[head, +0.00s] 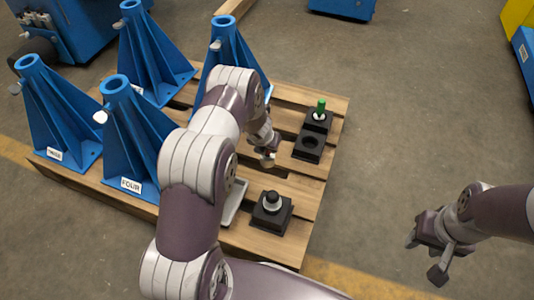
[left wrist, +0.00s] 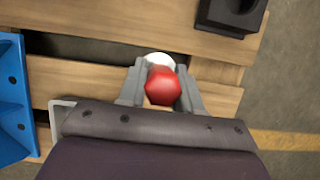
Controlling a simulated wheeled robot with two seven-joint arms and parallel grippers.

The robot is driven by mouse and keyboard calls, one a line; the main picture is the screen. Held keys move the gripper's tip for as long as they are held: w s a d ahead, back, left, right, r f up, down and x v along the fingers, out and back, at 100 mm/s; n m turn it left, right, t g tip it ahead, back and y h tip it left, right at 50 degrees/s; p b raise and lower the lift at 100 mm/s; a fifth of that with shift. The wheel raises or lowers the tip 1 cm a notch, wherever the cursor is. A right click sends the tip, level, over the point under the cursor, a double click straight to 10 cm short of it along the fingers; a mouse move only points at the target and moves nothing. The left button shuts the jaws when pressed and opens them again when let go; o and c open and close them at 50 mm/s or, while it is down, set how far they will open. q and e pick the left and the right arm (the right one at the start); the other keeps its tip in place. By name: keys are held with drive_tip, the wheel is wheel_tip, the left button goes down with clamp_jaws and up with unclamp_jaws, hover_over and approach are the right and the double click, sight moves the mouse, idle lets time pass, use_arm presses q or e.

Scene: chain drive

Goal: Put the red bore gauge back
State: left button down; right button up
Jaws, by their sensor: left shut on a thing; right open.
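My left gripper (left wrist: 160,92) is shut on the red bore gauge (left wrist: 162,86), whose red hexagonal end faces the left wrist camera, with a white round part beyond it. In the head view my left gripper (head: 267,156) is over the pallet, left of a black block with an empty round hole (head: 308,147); the gauge's red end is hidden there by my arm. Another black block (head: 318,123) behind holds a green-topped gauge (head: 320,108). My right gripper (head: 425,258) is open and empty, off to the right above the floor.
A nearer black block (head: 272,216) holds a dark-topped gauge (head: 272,199). A pale tray (head: 234,203) is partly hidden by my left arm. Several blue stands (head: 130,140) crowd the left of the wooden pallet (head: 330,105). The floor right of the pallet is clear.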

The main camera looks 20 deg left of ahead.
sight(267, 154)
use_arm(q)
drive_tip(key=shift+w+a+f, duration=0.15)
drive_tip(key=shift+w, duration=0.1)
drive_tip(key=shift+f+b, duration=1.85)
drive_tip(key=shift+f, duration=0.3)
drive_tip(key=c, duration=0.8)
unclamp_jaws()
drive_tip(key=shift+s, duration=0.1)
